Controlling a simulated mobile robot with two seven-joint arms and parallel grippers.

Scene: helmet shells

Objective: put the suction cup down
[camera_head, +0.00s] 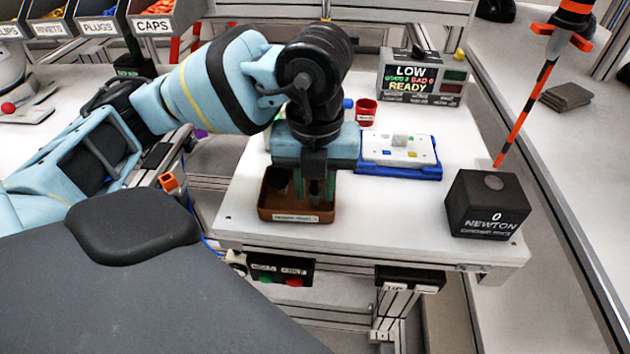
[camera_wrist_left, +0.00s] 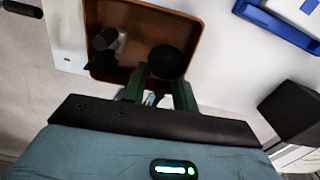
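My left gripper (camera_head: 315,197) points down into the brown tray (camera_head: 292,214), its green fingers inside the rim. In the left wrist view its fingertips (camera_wrist_left: 163,76) flank a round black suction cup (camera_wrist_left: 169,60) at the tray's (camera_wrist_left: 126,6) near side. The fingers appear shut on the cup, with a pale part between them. The fingers and arm hide this cup in the head view. Whether it touches the tray floor cannot be told. A second black piece with a grey stem (camera_wrist_left: 108,40) lies in the tray to the left. My right gripper is not in view.
A blue tray with a white plate (camera_head: 400,152) stands right of the brown one, with a red cup (camera_head: 366,111) behind. A black Newton box (camera_head: 487,204) stands at the table's right corner. A display (camera_head: 422,77) stands at the back. The table between is clear.

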